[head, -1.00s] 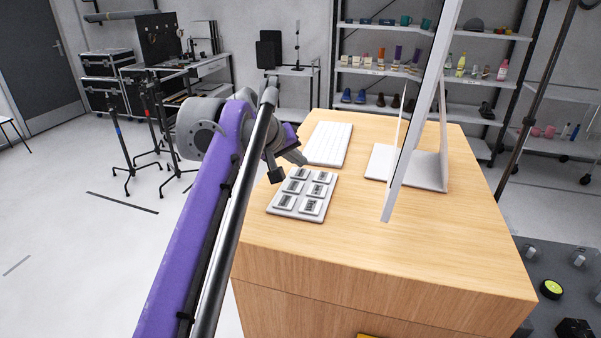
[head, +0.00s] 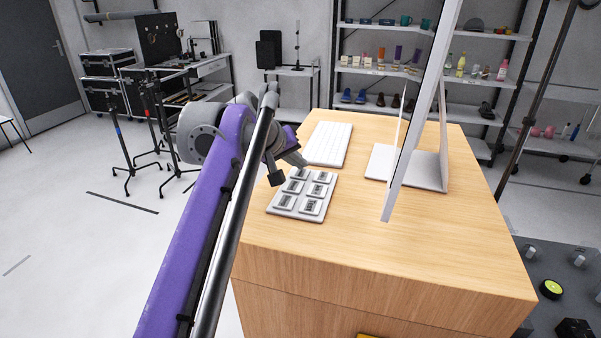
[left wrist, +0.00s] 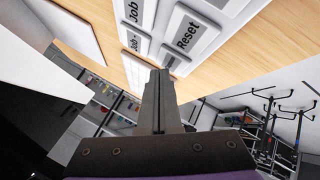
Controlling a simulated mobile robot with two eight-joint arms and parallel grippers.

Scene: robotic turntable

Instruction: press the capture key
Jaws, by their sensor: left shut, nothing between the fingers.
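A pale keypad (head: 273,211) with two columns of light keys lies near the left edge of the wooden desk. In the left wrist view, keys (left wrist: 188,33) labelled "Job", "Job -" and "Reset" are readable. A further key (left wrist: 174,62) lies by the fingertips, partly covered, its label not readable. I cannot tell which key is capture. My left gripper (head: 299,161) is shut and empty at the far end of the keypad; its closed fingertips (left wrist: 160,72) also show in the wrist view. I cannot tell whether they touch a key. My right gripper is out of view.
A white keyboard (head: 328,143) lies just beyond the keypad on the desk (head: 400,255). A monitor on a white stand (head: 435,172) stands to the right. The desk's front is clear. Shelves and tripods stand farther back.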

